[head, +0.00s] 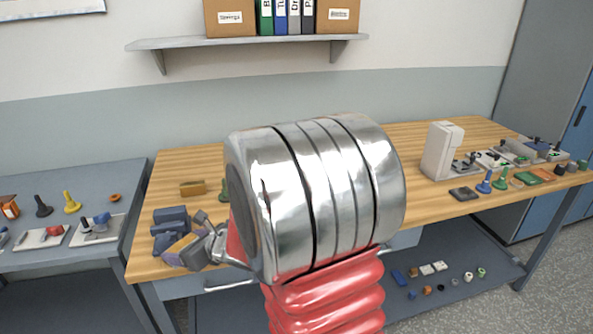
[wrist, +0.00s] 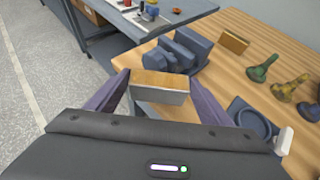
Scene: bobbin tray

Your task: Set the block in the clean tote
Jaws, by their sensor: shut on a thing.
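My gripper (wrist: 160,82) is shut on a block (wrist: 160,80) with a wood-coloured top and a pale grey side, held between two purple fingers. In the head view my gripper (head: 183,250) is at the left front of the wooden workbench, and my arm hides much of the bench's middle. A second wood-coloured block (head: 193,188) lies on the bench; it also shows in the wrist view (wrist: 235,41). I cannot tell any container as the clean tote.
A blue-grey vise (wrist: 183,50) stands just beyond the held block. Green and tan cone-shaped pieces (wrist: 263,68) and a round blue piece (wrist: 248,117) are to its right. A grey side table (head: 75,210) stands left. A white machine (head: 441,150) and small trays occupy the bench's right.

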